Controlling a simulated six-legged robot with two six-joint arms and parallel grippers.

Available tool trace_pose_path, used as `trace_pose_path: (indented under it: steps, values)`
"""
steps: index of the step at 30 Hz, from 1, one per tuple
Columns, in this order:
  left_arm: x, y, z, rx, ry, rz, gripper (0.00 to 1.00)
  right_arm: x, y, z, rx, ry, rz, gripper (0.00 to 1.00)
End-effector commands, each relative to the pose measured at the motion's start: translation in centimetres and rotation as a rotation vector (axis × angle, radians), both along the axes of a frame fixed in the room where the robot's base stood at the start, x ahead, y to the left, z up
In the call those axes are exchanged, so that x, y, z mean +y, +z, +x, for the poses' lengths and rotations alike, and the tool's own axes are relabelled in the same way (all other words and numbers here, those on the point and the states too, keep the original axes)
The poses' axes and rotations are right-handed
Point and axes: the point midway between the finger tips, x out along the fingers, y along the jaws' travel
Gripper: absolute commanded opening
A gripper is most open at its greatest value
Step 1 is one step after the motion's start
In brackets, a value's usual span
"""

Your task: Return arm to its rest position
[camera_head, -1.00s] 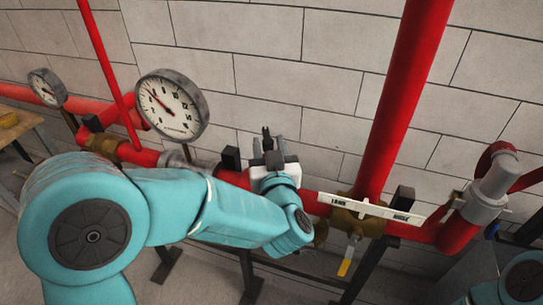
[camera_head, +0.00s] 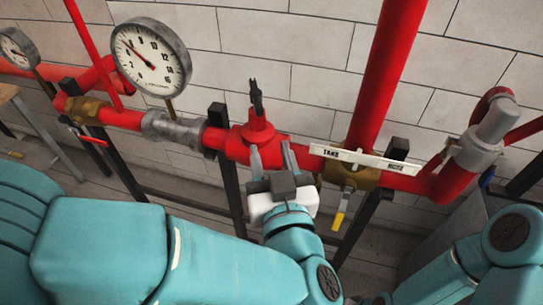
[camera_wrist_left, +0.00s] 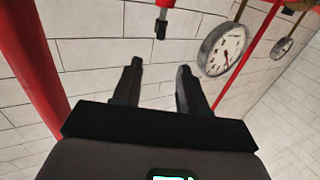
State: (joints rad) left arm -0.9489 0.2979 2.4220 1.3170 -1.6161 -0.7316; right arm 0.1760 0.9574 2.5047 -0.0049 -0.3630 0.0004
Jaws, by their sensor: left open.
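My left arm comes in from the left in the head view. Its gripper (camera_head: 271,152) points up and away, with its two grey fingers apart and nothing between them. The fingers show in front of a red pipe fitting (camera_head: 258,132) with a black top piece. Whether they touch the fitting cannot be told from the head view. In the left wrist view the two dark fingers (camera_wrist_left: 159,66) are spread and empty, with pale wall beyond. My right arm shows at the lower right of the head view, but its gripper is out of sight.
Red pipes run along the block wall (camera_head: 260,50). A large gauge (camera_head: 150,58) stands at the left. A white lever plate (camera_head: 365,158) sits on a brass valve (camera_head: 350,178) with a yellow handle (camera_head: 338,220). Black stands (camera_head: 228,180) support the pipe.

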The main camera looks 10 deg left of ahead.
Motion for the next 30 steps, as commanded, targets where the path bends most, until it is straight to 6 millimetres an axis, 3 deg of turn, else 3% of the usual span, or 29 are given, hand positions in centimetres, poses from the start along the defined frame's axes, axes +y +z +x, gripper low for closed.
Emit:
trace_pose_path:
  steps: [11, 14, 16, 20, 24, 27, 30]
  values:
    - [0.1, 0.0, 0.1, 0.000, 0.002, 0.000, 0.43, 0.0, 0.0, 0.0, 0.000, 0.000, 0.000, 0.75]
    - [1.4, -0.6, 0.6, 0.017, 0.040, 0.003, 0.43, 0.0, 0.0, 0.0, 0.000, 0.000, 0.000, 0.75]
    - [3.6, -2.5, 1.7, 0.063, 0.108, 0.026, 0.43, 0.0, 0.0, 0.0, 0.000, 0.000, 0.000, 0.75]
    - [10.1, -9.1, 3.9, 0.222, 0.275, 0.121, 0.43, 0.0, 0.0, 0.0, 0.000, 0.000, 0.000, 0.75]
    - [15.0, -19.7, 5.9, 0.451, 0.232, 0.142, 0.43, 0.0, 0.0, 0.0, 0.000, 0.000, 0.000, 0.75]
    - [16.3, -28.0, 5.4, 0.623, 0.122, 0.041, 0.43, 0.0, 0.0, 0.0, 0.000, 0.000, 0.000, 0.75]
    - [15.5, -36.0, 2.8, 0.808, -0.016, -0.132, 0.43, 0.0, 0.0, 0.0, 0.000, 0.000, 0.000, 0.75]
